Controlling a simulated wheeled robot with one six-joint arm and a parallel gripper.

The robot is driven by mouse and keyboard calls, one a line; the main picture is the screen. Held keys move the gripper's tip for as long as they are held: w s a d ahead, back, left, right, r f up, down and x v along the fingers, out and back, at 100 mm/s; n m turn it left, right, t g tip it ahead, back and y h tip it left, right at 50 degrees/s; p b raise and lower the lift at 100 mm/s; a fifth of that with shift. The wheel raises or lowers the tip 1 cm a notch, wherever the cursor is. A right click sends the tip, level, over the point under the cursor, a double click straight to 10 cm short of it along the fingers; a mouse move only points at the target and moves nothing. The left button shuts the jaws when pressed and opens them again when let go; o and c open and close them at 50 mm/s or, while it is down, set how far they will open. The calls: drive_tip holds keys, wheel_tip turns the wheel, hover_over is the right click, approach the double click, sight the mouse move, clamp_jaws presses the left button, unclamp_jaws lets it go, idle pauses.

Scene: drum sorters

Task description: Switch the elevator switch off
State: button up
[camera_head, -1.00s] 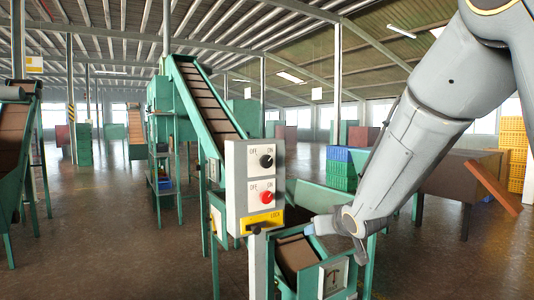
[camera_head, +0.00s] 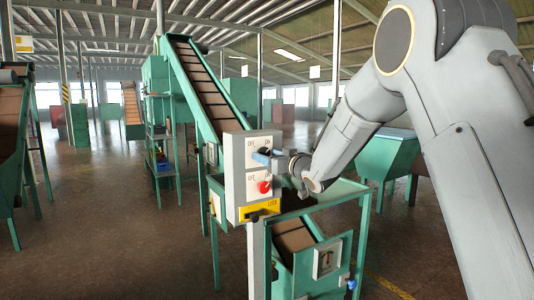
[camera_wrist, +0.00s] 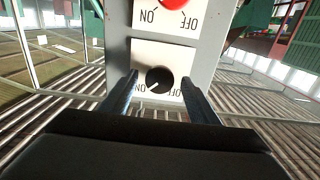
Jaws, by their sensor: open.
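A white-grey control box (camera_head: 234,183) stands on a post in the middle of the head view. Its upper panel has a black knob, hidden there by my gripper (camera_head: 263,157). In the wrist view, which shows the box upside down, the black knob (camera_wrist: 158,80) sits between the two fingertips of my gripper (camera_wrist: 160,84). The fingers are open, one on each side of the knob; I cannot tell if they touch it. Its pale mark seems to point toward the ON label. A red knob (camera_head: 264,187) is on the panel below, with a yellow LOCK plate (camera_head: 260,210) under it.
A green inclined conveyor (camera_head: 205,88) rises behind the box. A green-framed chute (camera_head: 318,262) stands just right of the post, below my arm. A green hopper (camera_head: 388,158) is farther right. The floor to the left of the box is open.

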drive_tip(key=shift+w+a, duration=0.3)
drive_tip(key=shift+w, duration=0.1)
drive_tip(key=c, duration=1)
